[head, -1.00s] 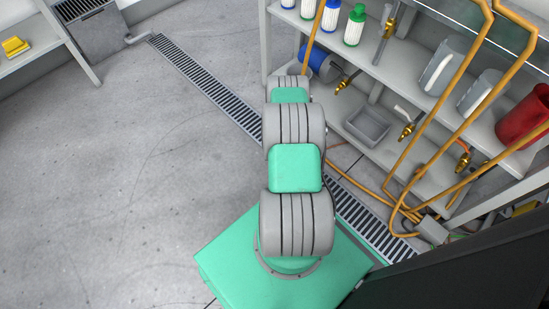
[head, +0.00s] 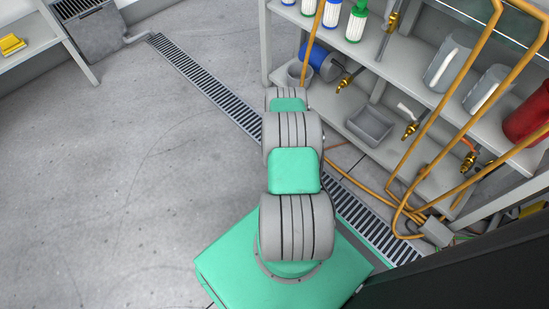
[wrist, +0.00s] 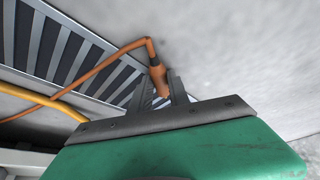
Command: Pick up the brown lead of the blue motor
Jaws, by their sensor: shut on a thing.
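The brown lead (wrist: 157,74) shows in the wrist view. Its thicker end sits between the two dark fingers of my gripper (wrist: 162,90), which is shut on it. From there the lead's thin cable bends and runs down to the left across a slotted grate. The blue motor (head: 320,63) lies on the lower shelf in the head view, with a grey rear part. My gripper and the lead's end are hidden behind my arm in the head view.
A floor drain grate (head: 205,82) runs diagonally beside the shelving. The shelf holds a grey tray (head: 369,124), filter bottles, grey jugs and a red jug (head: 528,115). Orange pipes (head: 440,120) cross in front of it. The floor at left is clear.

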